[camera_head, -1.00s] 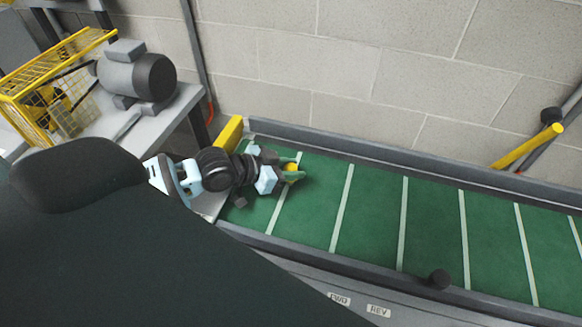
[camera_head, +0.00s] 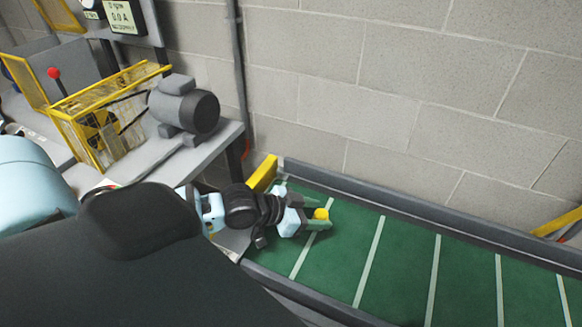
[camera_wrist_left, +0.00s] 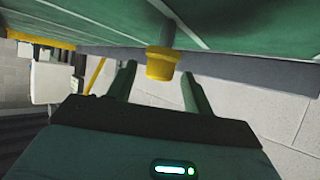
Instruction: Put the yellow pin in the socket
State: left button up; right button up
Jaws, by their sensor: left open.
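The yellow pin (camera_head: 321,213) is at the near-left end of the green belt, with its yellow head between the fingers of my left gripper (camera_head: 318,217). In the left wrist view the yellow head (camera_wrist_left: 161,65) sits just beyond and between the two fingertips of my open left gripper (camera_wrist_left: 158,80), with a gap on either side. A grey shaft runs from the head toward the green belt. I cannot tell whether the shaft touches the belt. I cannot make out the socket. My right gripper is not in view.
The green belt (camera_head: 400,275) with white stripes runs right between grey side rails and looks clear. A yellow block (camera_head: 263,172) stands at its left end. A grey bench (camera_head: 205,150) holds a grey motor (camera_head: 190,108) and a yellow cage (camera_head: 105,125). A block wall rises behind.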

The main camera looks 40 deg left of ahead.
pick_arm(q)
jog(key=p+v, duration=0.1)
jog(key=v, duration=0.9)
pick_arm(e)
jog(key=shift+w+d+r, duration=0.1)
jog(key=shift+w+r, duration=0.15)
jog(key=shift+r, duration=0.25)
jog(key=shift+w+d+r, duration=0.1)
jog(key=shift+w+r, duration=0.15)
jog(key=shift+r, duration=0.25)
pick_arm(q)
jog(key=shift+o, duration=0.3)
jog(key=shift+s, duration=0.1)
